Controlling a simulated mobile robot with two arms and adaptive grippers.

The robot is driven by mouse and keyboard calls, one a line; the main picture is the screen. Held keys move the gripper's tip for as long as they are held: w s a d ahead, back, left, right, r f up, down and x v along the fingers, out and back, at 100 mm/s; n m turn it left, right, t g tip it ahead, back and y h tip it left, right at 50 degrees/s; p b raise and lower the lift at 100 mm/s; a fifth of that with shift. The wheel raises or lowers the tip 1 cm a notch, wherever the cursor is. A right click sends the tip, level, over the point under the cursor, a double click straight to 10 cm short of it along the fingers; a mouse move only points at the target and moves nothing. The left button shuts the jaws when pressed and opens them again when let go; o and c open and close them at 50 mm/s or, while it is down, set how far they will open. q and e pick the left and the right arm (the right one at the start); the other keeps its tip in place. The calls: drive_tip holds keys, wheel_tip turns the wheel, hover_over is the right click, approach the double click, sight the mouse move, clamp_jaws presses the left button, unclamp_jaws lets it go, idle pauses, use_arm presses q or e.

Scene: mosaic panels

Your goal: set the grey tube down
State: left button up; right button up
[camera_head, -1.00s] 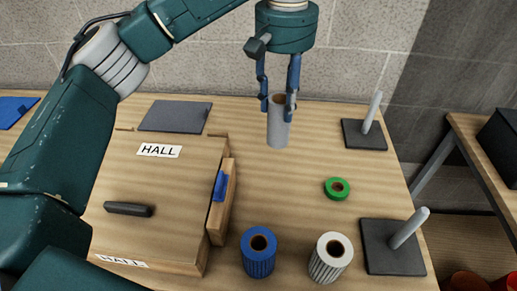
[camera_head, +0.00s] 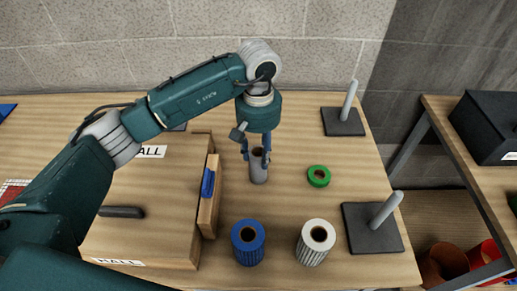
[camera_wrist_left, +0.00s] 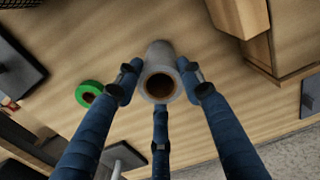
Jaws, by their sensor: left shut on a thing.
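The grey tube (camera_head: 259,172) is upright over the bare table between the wooden cabinet and the green ring. My left gripper (camera_head: 257,156) comes from above and is shut on the tube's upper part. In the left wrist view, the fingers surround the tube (camera_wrist_left: 158,70), and its brown open end faces the camera. I cannot tell whether the tube's bottom touches the table (camera_head: 285,205). My right gripper is not in view.
A green ring (camera_head: 318,176) lies right of the tube. A blue roll (camera_head: 247,243) and a white roll (camera_head: 314,243) stand nearer. Pegs on dark bases stand at the back right (camera_head: 343,122) and front right (camera_head: 373,230). The wooden cabinet (camera_head: 150,195) is left.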

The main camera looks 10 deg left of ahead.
use_arm(q)
drive_tip(key=shift+f, duration=0.1)
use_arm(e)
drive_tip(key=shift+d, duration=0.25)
use_arm(q)
drive_tip(key=shift+f, duration=0.1)
drive_tip(key=o, duration=1.4)
drive_tip(key=shift+c, duration=0.2)
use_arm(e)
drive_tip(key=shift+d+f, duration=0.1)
use_arm(q)
wheel_tip(320, 180, up, 12)
drive_tip(key=b, duration=0.4)
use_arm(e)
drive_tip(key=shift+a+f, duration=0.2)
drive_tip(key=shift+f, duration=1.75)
